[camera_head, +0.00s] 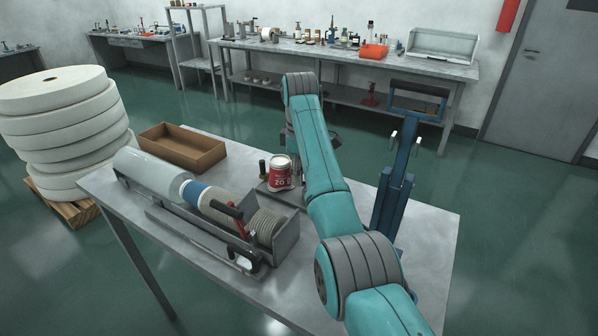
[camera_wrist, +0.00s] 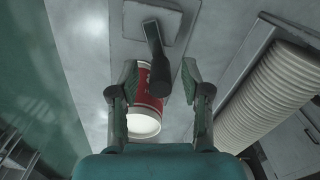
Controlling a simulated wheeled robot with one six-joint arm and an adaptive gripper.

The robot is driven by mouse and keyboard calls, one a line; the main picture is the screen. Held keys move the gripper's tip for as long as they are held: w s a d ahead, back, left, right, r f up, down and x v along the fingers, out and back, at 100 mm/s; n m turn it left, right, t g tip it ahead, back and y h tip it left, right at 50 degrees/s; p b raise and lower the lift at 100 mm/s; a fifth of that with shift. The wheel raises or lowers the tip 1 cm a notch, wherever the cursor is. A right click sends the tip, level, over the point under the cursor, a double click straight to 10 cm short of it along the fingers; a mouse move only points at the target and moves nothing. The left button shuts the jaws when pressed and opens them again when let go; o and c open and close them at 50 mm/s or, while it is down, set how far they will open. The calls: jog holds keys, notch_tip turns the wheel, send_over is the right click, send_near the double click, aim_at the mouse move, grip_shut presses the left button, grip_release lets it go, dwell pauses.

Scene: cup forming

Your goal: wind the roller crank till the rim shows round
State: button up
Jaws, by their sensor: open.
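A red and white cup (camera_head: 280,172) with printed lettering stands on the table beside the roller machine. In the wrist view the cup (camera_wrist: 147,98) shows below the fingers, its white end towards the camera. The machine's crank (camera_head: 238,221) has a red arm and a dark grip, at the near right end of the machine. My gripper (camera_wrist: 160,82) is open, its fingers apart on either side of the view above the cup and a dark post (camera_wrist: 155,55). I cannot tell whether it touches either.
The grey machine tray (camera_head: 288,240) holds pale rolls and a ribbed roll (camera_head: 264,228), which also shows at the right in the wrist view (camera_wrist: 268,98). A brown box (camera_head: 182,148) sits at the table's back left. A blue stand (camera_head: 395,190) rises at the right. The front right tabletop is clear.

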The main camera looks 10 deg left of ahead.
grip_shut()
jog(key=shift+w+m, duration=0.1)
jog(key=shift+m, duration=0.2)
jog(key=m, duration=0.1)
jog(key=w+m, duration=0.1)
jog(key=m, duration=0.2)
jog(key=shift+w+d, duration=0.15)
jog(key=shift+w, duration=0.1)
jog(key=m, duration=0.2)
jog(key=w+m, duration=0.1)
jog(key=m, duration=0.1)
jog(key=d+m, duration=0.1)
jog(key=m, duration=0.1)
jog(key=shift+w, duration=0.25)
jog(key=m, duration=0.1)
jog(key=d+m, duration=0.1)
jog(key=m, duration=0.1)
jog(key=shift+w+m, duration=0.3)
jog(key=shift+w, duration=0.05)
jog(key=m, duration=0.2)
jog(key=shift+w+d+m, duration=0.1)
jog(key=shift+d+m, duration=0.3)
jog(key=m, duration=0.1)
jog(key=d+m, duration=0.1)
jog(key=m, duration=0.1)
jog(key=shift+d+m, duration=0.25)
jog(key=shift+m, duration=0.45)
jog(key=shift+d+m, duration=0.2)
jog(key=shift+m, duration=0.5)
